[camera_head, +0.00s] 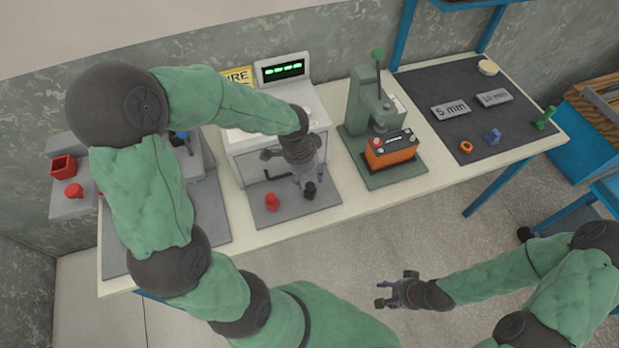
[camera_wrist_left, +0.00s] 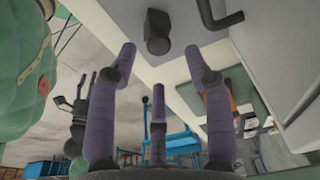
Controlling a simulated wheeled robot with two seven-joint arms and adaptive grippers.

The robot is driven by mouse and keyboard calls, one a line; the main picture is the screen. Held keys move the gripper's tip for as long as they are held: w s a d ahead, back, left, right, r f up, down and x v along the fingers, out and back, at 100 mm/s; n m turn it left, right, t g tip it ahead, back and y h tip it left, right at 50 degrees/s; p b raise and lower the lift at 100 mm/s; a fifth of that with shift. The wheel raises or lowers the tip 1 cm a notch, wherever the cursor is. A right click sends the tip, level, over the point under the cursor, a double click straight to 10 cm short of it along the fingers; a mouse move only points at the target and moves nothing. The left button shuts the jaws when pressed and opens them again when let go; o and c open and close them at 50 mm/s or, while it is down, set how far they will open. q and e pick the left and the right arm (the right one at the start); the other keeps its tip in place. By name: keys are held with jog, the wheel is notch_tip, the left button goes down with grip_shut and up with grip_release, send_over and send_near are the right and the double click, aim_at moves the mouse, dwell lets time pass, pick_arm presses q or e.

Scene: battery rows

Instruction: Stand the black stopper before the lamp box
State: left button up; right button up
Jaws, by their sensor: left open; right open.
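The black stopper (camera_head: 310,190) is on the grey mat (camera_head: 292,212) in front of the white lamp box (camera_head: 247,158), right of the red stopper (camera_head: 272,202). It looks upright. My left gripper (camera_head: 308,180) is open and empty, right by the black stopper. In the left wrist view the black stopper (camera_wrist_left: 158,32) shows just beyond the spread purple fingers (camera_wrist_left: 160,62), with a gap between them; I see no contact. My right gripper (camera_head: 383,295) is open and empty over the floor, away from the table.
The lamp box has a display with green lamps (camera_head: 283,70) and a dark bent handle (camera_head: 268,177) at its front. A green press (camera_head: 365,105) with an orange battery (camera_head: 391,150) stands to the right. A dark mat (camera_head: 510,125) holds small parts. Red items (camera_head: 64,166) are at the left.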

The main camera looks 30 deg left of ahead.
pick_arm(q)
notch_tip(320, 180, up, 7)
jog(key=p, duration=0.2)
jog(key=shift+s+a, duration=0.35)
jog(key=shift+s, duration=0.05)
